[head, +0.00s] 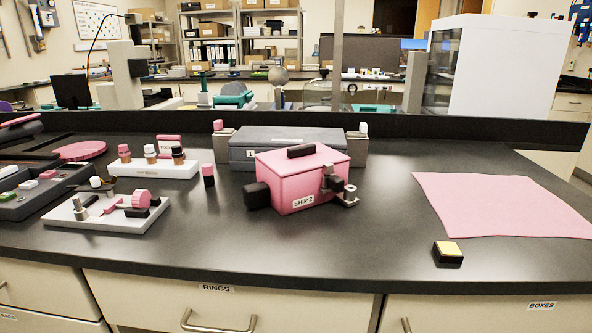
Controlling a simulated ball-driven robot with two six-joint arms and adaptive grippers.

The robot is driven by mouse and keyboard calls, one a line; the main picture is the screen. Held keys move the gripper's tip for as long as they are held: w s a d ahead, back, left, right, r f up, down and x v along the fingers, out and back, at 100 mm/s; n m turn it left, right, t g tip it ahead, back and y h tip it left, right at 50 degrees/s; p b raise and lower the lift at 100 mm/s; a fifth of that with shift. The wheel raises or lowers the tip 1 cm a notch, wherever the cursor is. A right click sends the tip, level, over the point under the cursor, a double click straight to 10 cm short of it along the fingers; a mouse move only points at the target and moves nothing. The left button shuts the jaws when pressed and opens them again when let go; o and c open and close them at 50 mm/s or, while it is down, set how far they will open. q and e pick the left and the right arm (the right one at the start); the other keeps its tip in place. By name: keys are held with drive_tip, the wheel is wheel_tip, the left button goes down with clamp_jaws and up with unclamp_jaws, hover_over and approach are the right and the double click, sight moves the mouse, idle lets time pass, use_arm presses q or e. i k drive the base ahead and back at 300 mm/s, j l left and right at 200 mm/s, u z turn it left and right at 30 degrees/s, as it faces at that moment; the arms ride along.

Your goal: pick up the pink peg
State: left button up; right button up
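Several small pink pieces are in the head view, and I cannot tell for sure which is the pink peg. A short upright piece with a pink top and black base (208,174) stands on the bench, right of the white vial rack. A small pink piece (218,125) shows atop the holder left of the grey case. Pink round parts (139,198) lie on a white board (105,218) at the left, beside a metal post and dark pieces. Neither of my grippers is in view.
A pink box labelled SHIP 2 (299,180) stands in front of a grey case (275,147). The white rack (153,167) holds several capped vials. A dark tray (40,193) is at left. A pink cloth (500,205) and small yellow-topped block (448,253) lie right. The front middle is clear.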

sight(207, 168)
drive_tip(key=j+z, duration=0.45)
drive_tip(key=k+j+z, duration=0.1)
drive_tip(key=j+z, duration=0.35)
drive_tip(key=k+j+z, duration=0.15)
drive_tip(key=j+z, duration=0.3)
drive_tip(key=l, duration=0.05)
